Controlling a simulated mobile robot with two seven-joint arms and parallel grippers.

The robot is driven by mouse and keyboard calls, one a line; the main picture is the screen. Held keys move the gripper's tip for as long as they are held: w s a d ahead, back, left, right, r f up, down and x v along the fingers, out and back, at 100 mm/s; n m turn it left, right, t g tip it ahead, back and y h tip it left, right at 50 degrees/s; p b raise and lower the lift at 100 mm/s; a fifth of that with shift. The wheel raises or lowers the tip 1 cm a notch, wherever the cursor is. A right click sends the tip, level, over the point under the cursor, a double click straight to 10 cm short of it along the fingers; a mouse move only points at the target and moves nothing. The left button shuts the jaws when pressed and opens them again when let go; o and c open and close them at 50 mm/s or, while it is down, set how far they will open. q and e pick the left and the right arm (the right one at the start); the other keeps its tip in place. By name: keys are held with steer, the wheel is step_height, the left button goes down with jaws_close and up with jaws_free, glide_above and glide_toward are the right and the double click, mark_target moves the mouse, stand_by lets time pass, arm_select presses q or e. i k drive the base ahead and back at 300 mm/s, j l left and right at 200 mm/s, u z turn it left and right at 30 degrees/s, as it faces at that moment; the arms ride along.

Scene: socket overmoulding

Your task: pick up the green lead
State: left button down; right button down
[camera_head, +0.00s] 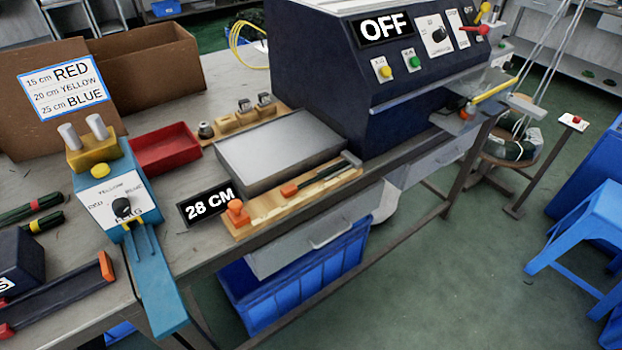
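Two dark green rolled or bundled lengths lie at the left edge of the bench. One has a red band (30,208) and the other has a yellow band (42,223); both are cut off or small in view. A dark green coil (510,149) sits on a round stand beyond the right end of the bench. I cannot tell which of these is the green lead. Neither of my grippers shows in the head view.
A blue fixture with a dial (125,207) stands at the bench's front. Beside it are a red tray (165,148), a "28 CM" sign (208,205), a grey block (280,150) and a wooden board (290,202). A dark machine reading OFF (390,85) stands behind.

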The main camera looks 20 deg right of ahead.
mark_target(290, 189)
steer(key=i+l, duration=0.15)
steer(key=l, duration=0.25)
steer(key=i+l, duration=0.15)
steer(key=l, duration=0.2)
steer(key=i+l, duration=0.15)
steer(key=l, duration=0.25)
steer(key=i+l+u, duration=0.1)
steer(key=l, duration=0.25)
steer(key=i, duration=0.05)
